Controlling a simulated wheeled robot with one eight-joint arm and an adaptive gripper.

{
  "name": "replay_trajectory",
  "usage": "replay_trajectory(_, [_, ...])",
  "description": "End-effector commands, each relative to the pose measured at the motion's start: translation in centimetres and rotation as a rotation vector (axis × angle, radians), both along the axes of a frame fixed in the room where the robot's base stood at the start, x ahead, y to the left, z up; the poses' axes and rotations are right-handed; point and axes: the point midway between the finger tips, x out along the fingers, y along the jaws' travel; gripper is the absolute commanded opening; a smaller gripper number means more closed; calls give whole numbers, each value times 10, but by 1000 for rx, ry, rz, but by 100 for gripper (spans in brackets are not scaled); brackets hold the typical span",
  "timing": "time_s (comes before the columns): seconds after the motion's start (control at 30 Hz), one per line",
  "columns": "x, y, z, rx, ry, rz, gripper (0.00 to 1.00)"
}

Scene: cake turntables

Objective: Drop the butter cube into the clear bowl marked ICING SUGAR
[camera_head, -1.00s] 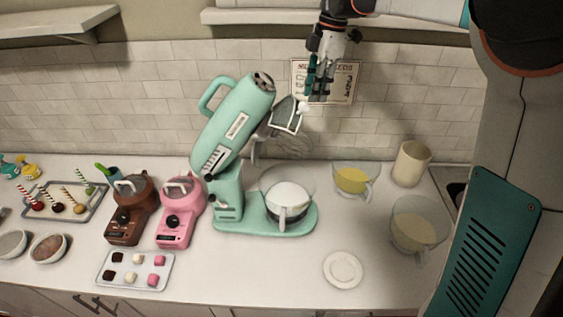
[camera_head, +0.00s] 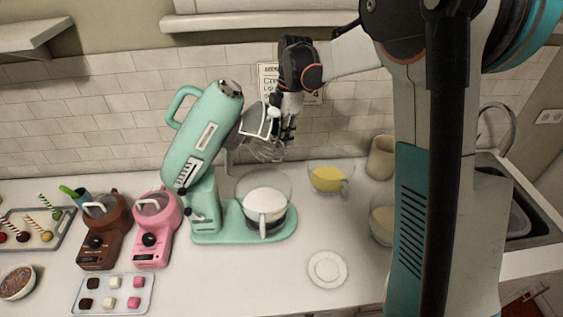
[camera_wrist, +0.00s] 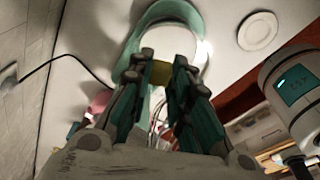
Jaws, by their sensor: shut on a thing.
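In the wrist view my gripper (camera_wrist: 160,72) is shut on a small yellow block, the butter cube (camera_wrist: 162,74). In the head view my gripper (camera_head: 284,140) is beside the mixer's raised whisk, above and behind the bowls; the cube cannot be made out there. A clear bowl with white powder (camera_head: 264,187) stands on the mint mixer's base, below my gripper. A clear bowl with yellow contents (camera_head: 330,178) stands to its right. A clear bowl with beige contents (camera_head: 382,222) is partly hidden by my arm. I can read no ICING SUGAR mark on any bowl.
The mint mixer (camera_head: 205,135) has its head tilted up close to my gripper. A white plate (camera_head: 328,269) lies in front on the counter. Brown (camera_head: 103,240) and pink (camera_head: 155,235) machines stand left. A beige canister (camera_head: 382,157) stands behind the bowls.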

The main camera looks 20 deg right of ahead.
Motion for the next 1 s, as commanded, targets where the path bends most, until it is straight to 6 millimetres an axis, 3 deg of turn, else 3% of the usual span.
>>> replay_trajectory(0.1, [0, 0, -29, 0, 0, 0, 7])
replay_trajectory(0.23, [0, 0, -51, 0, 0, 0, 7])
replay_trajectory(0.47, [0, 0, -66, 0, 0, 0, 7])
replay_trajectory(0.73, [0, 0, -100, 0, 0, 0, 7])
replay_trajectory(1.0, [0, 0, -104, 0, 0, 0, 7])
